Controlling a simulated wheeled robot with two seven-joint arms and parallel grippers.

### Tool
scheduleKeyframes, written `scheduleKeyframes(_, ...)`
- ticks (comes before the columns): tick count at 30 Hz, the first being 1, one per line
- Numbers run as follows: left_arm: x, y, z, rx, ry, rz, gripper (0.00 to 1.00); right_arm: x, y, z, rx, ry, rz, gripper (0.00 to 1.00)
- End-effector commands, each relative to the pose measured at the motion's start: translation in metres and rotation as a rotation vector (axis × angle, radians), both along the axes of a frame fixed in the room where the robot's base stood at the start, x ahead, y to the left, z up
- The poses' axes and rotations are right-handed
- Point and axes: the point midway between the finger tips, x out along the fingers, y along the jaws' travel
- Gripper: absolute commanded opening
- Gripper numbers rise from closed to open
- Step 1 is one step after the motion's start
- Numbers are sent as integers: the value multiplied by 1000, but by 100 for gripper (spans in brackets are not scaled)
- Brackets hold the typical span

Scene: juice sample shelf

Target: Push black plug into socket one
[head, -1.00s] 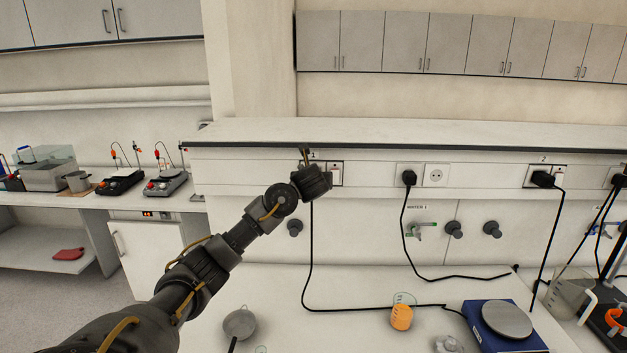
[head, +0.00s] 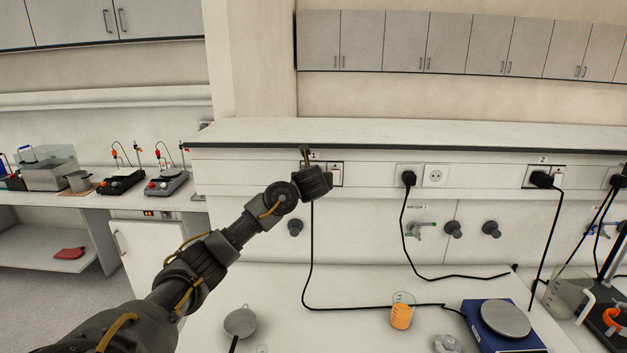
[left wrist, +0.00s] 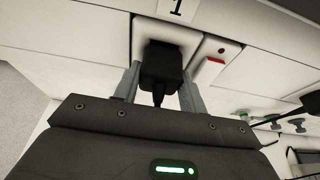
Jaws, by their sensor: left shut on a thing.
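The black plug (left wrist: 161,68) is between the two fingers of my left gripper (left wrist: 158,85) in the left wrist view, and the gripper is shut on it. The plug's front is up against the white socket one (left wrist: 181,35), below the label "1" (left wrist: 177,8). I cannot tell how deep it sits, as its front face is hidden. In the head view my left arm's wrist (head: 312,182) covers the plug and most of the socket. A black cord (head: 310,255) hangs down from there. My right gripper is not in view.
A white switch (left wrist: 211,57) with a red mark is right of the socket. Another black plug (head: 408,178) sits in a wall socket further right.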

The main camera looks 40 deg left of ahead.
Motion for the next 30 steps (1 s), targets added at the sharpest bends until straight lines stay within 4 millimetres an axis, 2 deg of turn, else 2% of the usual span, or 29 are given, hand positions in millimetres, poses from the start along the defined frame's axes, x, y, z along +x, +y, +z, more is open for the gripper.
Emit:
scheduleKeyframes(2,0,2,5,0,-9,2,6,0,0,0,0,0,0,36)
scheduleKeyframes(3,0,2,6,0,-10,2,43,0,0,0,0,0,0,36)
scheduleKeyframes(9,0,2,4,-1,-7,2,67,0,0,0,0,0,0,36)
scheduleKeyframes(20,-5,-3,4,-2,-4,0,67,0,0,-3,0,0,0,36)
scheduleKeyframes(30,-51,-40,26,-6,-9,-4,67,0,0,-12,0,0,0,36)
